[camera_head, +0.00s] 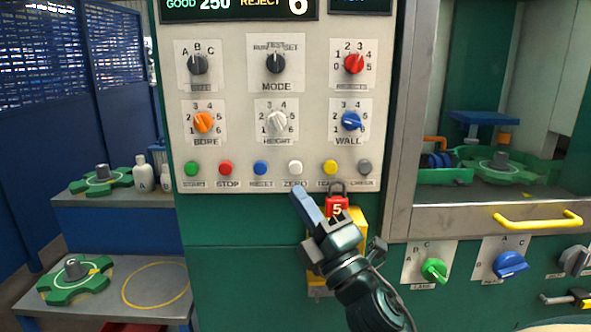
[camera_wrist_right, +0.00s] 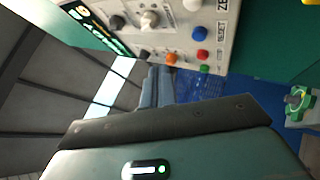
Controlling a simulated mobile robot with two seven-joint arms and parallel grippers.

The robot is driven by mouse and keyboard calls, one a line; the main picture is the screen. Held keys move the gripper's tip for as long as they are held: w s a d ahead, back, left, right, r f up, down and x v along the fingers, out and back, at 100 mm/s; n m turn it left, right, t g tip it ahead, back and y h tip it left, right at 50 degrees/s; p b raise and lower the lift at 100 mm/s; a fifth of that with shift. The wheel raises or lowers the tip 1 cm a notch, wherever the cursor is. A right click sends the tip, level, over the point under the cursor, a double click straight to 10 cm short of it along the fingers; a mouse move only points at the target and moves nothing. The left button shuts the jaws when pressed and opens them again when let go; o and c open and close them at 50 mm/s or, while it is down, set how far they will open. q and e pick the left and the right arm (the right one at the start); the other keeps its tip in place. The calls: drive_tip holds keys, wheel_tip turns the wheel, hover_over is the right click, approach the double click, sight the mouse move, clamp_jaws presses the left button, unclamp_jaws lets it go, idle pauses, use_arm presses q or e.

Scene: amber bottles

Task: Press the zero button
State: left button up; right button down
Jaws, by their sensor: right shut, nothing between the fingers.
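The zero button is a small white round button (camera_head: 295,167) above the label ZERO, in the bottom row of the pale control panel (camera_head: 235,140). It also shows at the top edge of the right wrist view (camera_wrist_right: 192,5). My right gripper (camera_head: 299,194) reaches up from below, its blue-grey fingers shut together and empty. In the head view the fingertips appear just below the ZERO label; I cannot tell how far they are from the panel. The fingers also show in the right wrist view (camera_wrist_right: 158,85). My left gripper is not in view.
Beside the zero button are a blue button (camera_head: 260,168) and a yellow button (camera_head: 330,167). A red padlock (camera_head: 337,206) marked 5 hangs right of my right gripper. A yellow handle (camera_head: 538,220) juts out at right. Several knobs sit above the buttons.

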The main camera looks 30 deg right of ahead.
sight(296, 168)
drive_tip(key=shift+w+d, duration=0.75)
drive_tip(key=shift+w, duration=0.45)
drive_tip(key=shift+w+d, duration=0.7)
drive_tip(key=shift+w, duration=0.5)
drive_tip(key=shift+w+d, duration=0.75)
drive_tip(key=shift+w, duration=0.45)
drive_tip(key=shift+w+d+b, duration=0.25)
drive_tip(key=shift+w+b, duration=0.05)
drive_tip(key=shift+w, duration=0.1)
